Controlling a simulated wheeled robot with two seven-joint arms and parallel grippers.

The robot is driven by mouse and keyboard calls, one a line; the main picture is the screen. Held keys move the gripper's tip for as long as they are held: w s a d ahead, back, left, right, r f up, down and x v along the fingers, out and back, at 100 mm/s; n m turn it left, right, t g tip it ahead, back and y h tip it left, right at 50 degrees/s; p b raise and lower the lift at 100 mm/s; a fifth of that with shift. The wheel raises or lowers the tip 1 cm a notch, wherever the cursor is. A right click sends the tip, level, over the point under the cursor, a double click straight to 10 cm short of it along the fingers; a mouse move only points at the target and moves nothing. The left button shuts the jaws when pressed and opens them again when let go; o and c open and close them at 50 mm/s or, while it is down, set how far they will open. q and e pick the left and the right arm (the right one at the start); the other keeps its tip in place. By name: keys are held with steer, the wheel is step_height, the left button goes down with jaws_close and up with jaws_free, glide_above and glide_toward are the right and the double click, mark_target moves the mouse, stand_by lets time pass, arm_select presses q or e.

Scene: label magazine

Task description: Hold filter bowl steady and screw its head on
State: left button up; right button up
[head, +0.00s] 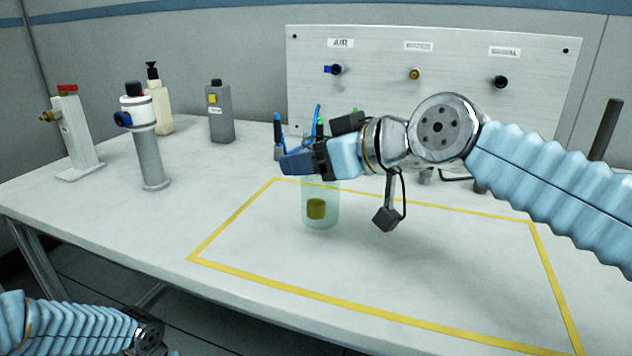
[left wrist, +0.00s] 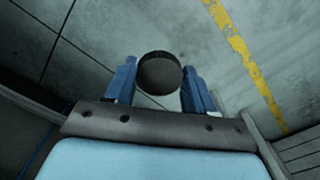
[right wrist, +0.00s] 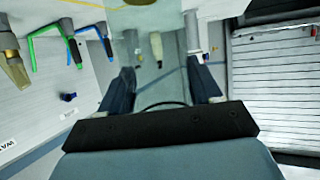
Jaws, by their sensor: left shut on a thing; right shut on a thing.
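The clear filter bowl (head: 321,212), with a brass-coloured element (head: 316,209) inside, stands upright over the table within the yellow outline. Whether its base touches the table is hard to tell. My right gripper (head: 303,163) is shut on its upper part; the clear wall shows between the fingers in the right wrist view (right wrist: 150,70). The bowl's top is hidden behind the gripper. My left gripper (head: 155,345) is low at the left, off the table's front edge. In the left wrist view it is shut on a dark round piece (left wrist: 159,73), perhaps the filter head, above the floor.
A white-topped grey unit (head: 148,150), a red-topped fixture (head: 76,135), a pump bottle (head: 158,105) and a grey bottle (head: 220,115) stand at the left. Blue and green hex keys (head: 280,135) are behind the bowl. A port panel (head: 375,100) closes the back.

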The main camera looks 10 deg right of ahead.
mark_target(316, 180)
steer(key=shift+w+d+f, duration=0.1)
steer(key=shift+w+f, duration=0.05)
steer(key=shift+f, duration=0.2)
steer(key=shift+w+d+f+b, duration=0.15)
steer(key=shift+f+b, duration=0.15)
steer(key=shift+f, duration=1.35)
steer(key=shift+f, duration=0.2)
steer(key=o, duration=1.5)
steer(key=shift+r, duration=0.1)
